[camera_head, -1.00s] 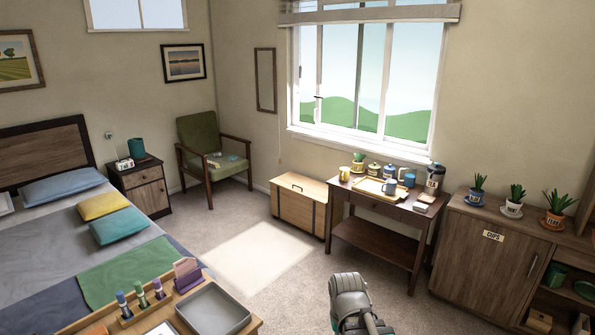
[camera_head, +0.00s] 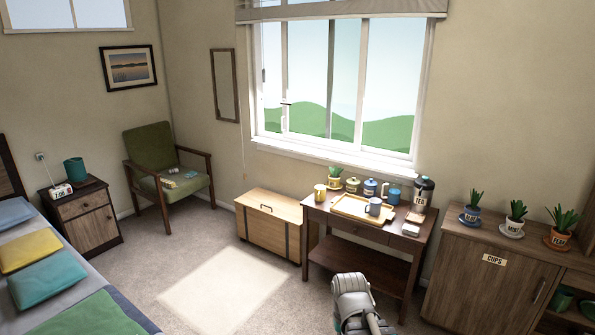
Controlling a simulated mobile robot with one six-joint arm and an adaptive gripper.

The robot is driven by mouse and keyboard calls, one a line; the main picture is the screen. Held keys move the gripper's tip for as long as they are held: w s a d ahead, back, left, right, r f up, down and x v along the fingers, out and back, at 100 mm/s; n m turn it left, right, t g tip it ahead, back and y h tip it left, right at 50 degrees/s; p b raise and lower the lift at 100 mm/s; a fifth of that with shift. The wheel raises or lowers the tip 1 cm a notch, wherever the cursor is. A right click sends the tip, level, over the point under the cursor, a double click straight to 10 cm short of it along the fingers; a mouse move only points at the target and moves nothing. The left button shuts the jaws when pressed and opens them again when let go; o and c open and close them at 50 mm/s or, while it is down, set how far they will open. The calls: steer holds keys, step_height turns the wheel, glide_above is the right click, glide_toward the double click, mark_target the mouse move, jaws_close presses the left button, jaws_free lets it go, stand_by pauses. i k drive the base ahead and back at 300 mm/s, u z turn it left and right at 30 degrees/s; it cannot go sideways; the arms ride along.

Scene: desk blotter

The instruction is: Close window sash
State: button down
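The window (camera_head: 347,85) is in the far wall, with white frame and several upright bars. Green hills and pale sky show through it. A sash bar with a small dark handle (camera_head: 285,103) stands at the left part of the window. Whether a gap is open beside it is hard to tell from here. Part of my arm (camera_head: 352,300) shows at the bottom centre, well short of the window. My gripper's fingers cannot be made out.
A side table (camera_head: 322,212) with a tray (camera_head: 350,208), mugs and canisters stands below the window. A wooden chest (camera_head: 262,222) is left of it, a cabinet (camera_head: 478,268) right. A green armchair (camera_head: 160,165) stands in the corner. Carpet (camera_head: 170,265) in front is clear.

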mark_target(364, 32)
steer(key=z, duration=0.3)
steer(key=i, duration=1.65)
steer(key=u, duration=0.3)
steer(key=i, duration=1)
steer(key=u, duration=0.3)
steer(key=i, duration=1.2)
steer(key=u, duration=0.1)
